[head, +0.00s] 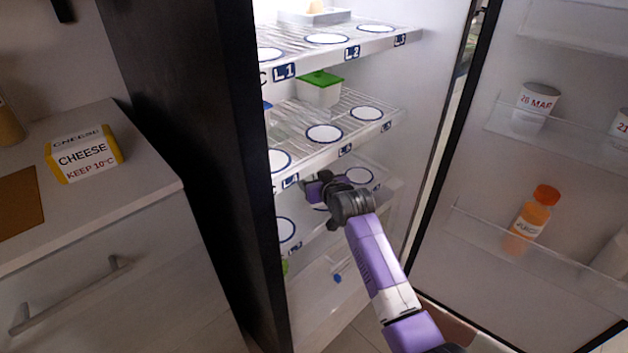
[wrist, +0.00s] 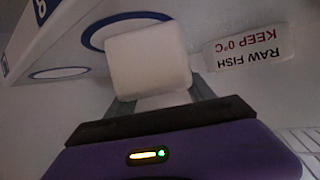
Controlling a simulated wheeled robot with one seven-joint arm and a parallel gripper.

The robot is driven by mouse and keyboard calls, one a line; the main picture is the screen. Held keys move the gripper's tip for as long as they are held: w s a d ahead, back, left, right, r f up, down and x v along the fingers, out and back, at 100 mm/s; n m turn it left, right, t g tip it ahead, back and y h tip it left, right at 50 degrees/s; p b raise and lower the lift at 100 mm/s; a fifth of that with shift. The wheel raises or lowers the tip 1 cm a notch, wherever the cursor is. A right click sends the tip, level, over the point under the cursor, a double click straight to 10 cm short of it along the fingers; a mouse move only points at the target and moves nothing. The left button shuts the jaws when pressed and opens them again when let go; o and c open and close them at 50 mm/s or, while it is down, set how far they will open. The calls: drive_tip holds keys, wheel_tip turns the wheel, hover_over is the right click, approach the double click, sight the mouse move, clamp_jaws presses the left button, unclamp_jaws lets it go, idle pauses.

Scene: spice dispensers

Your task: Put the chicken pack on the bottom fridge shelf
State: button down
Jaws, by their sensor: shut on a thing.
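My gripper (head: 314,188) reaches into the open fridge, low down, over the bottom shelf with circles (head: 312,240). In the wrist view my gripper (wrist: 163,98) is shut on a plain white pack (wrist: 150,60), the chicken pack as far as I can tell; no label on it shows. The pack is beside or over a blue-ringed circle (wrist: 120,25) on the shelf; I cannot tell whether it touches the shelf. In the head view my gripper and wrist hide the pack.
A raw fish pack (wrist: 246,48) sits just right of the held pack in the wrist view. The open door (head: 480,190) is at right, the dark fridge side (head: 190,150) at left.

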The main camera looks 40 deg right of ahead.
drive_tip(key=shift+c, duration=1.9)
unclamp_jaws()
drive_tip(key=shift+f, duration=0.15)
